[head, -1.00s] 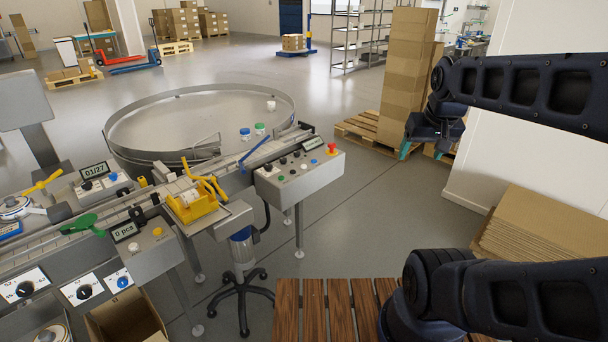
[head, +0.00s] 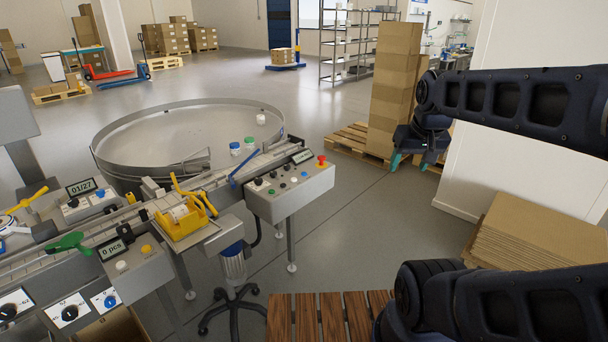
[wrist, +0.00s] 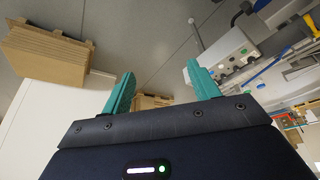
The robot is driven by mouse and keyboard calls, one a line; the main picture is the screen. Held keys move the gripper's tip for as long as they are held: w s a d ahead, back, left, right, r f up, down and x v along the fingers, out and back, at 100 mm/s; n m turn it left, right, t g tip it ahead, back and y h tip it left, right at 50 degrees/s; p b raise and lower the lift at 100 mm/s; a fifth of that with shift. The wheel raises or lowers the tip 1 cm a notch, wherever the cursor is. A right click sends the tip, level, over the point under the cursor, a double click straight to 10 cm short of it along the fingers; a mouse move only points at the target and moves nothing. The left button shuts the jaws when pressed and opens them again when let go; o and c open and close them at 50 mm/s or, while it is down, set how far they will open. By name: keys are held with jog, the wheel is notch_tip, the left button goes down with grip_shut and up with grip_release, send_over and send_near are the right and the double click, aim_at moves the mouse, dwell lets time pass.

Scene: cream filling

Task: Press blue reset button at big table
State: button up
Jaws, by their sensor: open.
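The big round table (head: 105,165) with a raised metal rim stands left of centre in the head view.
A conveyor (head: 65,232) with a yellow tape dispenser (head: 182,222) runs along the left. Another panel near it has a blue button (head: 100,194). A wooden slatted surface (head: 330,318) is at the bottom. Stacked cartons (head: 395,85) stand behind my gripper. Floor right of the box is clear.

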grip_shut()
dwell(1.4)
